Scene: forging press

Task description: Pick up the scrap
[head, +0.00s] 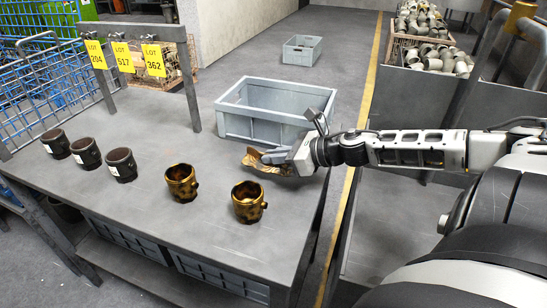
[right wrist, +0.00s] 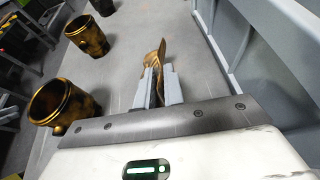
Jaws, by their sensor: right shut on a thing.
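The scrap (head: 255,160) is a curved, thin, golden-brown piece by the near wall of the grey crate. My right gripper (head: 276,158) is shut on it. In the right wrist view the scrap (right wrist: 160,58) sticks out between the two fingers of the right gripper (right wrist: 159,84). Its lower part is hidden by the fingers in that view. I cannot tell whether the scrap touches the table. My left gripper is not in view.
An empty grey crate (head: 240,124) stands on the table (head: 150,210) behind the gripper. Two golden-brown cups (head: 182,183) (head: 248,203) stand in front. Another crate (head: 301,49) is on the floor.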

